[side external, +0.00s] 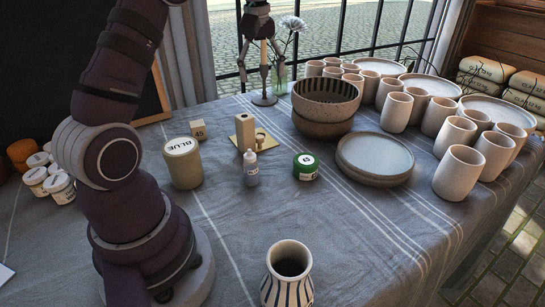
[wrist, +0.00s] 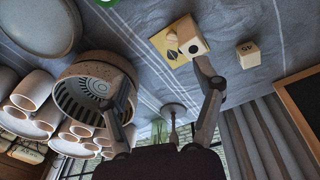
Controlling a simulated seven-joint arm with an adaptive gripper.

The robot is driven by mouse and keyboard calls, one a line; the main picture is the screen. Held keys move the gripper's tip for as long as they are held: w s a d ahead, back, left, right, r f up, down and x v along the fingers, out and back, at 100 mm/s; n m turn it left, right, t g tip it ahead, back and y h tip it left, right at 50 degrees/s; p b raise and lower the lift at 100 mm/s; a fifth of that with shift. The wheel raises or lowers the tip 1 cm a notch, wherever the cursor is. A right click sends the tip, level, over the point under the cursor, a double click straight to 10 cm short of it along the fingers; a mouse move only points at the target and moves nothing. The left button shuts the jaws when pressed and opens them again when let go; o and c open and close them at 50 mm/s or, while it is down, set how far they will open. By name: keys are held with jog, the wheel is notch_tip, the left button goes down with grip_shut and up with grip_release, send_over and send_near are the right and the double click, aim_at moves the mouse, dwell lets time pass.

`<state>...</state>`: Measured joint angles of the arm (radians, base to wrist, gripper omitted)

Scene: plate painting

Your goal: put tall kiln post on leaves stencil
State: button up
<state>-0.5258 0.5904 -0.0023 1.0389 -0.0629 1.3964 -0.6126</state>
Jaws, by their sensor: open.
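The tall kiln post (side external: 243,131) is a pale upright block in the middle of the table. It appears to stand on the left part of the yellow leaves stencil (side external: 264,139). In the wrist view the post (wrist: 187,36) has a dark mark on its top and covers part of the stencil (wrist: 163,41); a dark leaf shape shows beside it. My gripper (side external: 262,76) is open and empty, raised above and behind the post. In the wrist view my gripper (wrist: 161,73) has its fingers wide apart, and the right fingertip overlaps the post's edge in the picture.
Stacked bowls (side external: 324,107), plates (side external: 375,158) and many cups are at right. A candlestick (side external: 264,99) stands behind.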

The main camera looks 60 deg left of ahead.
jog(key=s+d+r+m+t, duration=0.1)
jog(key=s+d+r+m, duration=0.1)
jog(key=s+d+m, duration=0.3)
jog(key=s+d+r+m+t, duration=0.1)
jog(key=d+r+m, duration=0.15)
jog(key=d, duration=0.45)
jog(key=s+d+f+m+t, duration=0.2)
jog(key=s+d+f+m, duration=0.2)
jog(key=s+d+m, duration=0.1)
jog(key=shift+s+d+m+h, duration=0.15)
jog(key=shift+s+m+h, duration=0.25)
jog(key=shift+s+m, duration=0.3)
